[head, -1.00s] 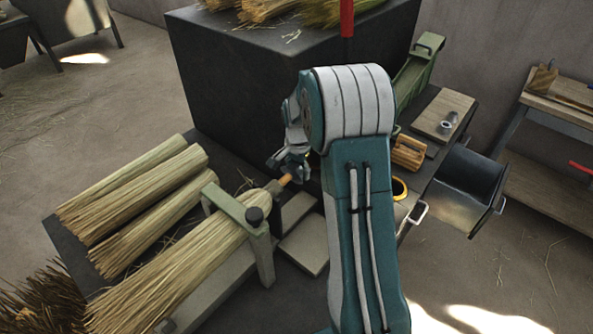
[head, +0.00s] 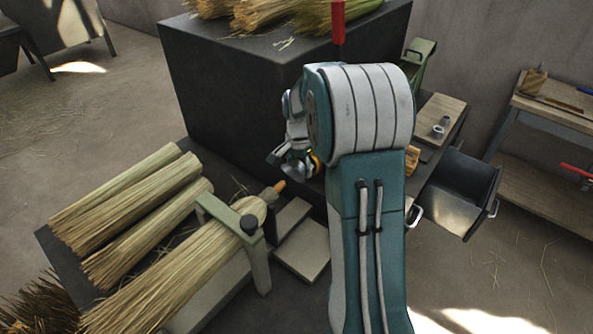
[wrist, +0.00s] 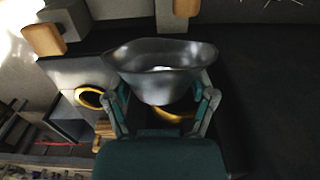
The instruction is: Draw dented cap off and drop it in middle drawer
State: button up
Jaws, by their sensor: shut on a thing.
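The dented cap (wrist: 160,72) is a grey metal cone with a bent, uneven rim. My gripper (wrist: 162,92) is shut on it, one finger on each side, with the wide mouth facing away from the palm. In the head view my gripper (head: 293,163) hangs above and to the right of the clamped broom's bare handle tip (head: 278,187), clear of it; the cap is hard to make out there. An open dark drawer (head: 462,190) sticks out at the right of the bench. Whether it is the middle one cannot be told.
The clamped broom (head: 190,265) lies under a green clamp (head: 228,212), beside several straw bundles (head: 130,200). A large dark block (head: 235,95) stands behind. My arm hides part of the bench between broom and drawer. A yellow ring (wrist: 90,97) lies on the bench.

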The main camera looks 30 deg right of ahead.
jog(key=shift+s+d+r, duration=0.15)
jog(key=shift+s+r, duration=0.2)
jog(key=shift+r, duration=0.45)
jog(key=shift+s+d+r, duration=0.15)
jog(key=shift+s+r, duration=0.25)
jog(key=shift+r, duration=0.45)
jog(key=shift+s+d+r, duration=0.15)
jog(key=shift+s+r, duration=0.2)
jog(key=shift+r, duration=0.45)
jog(key=shift+f, duration=0.1)
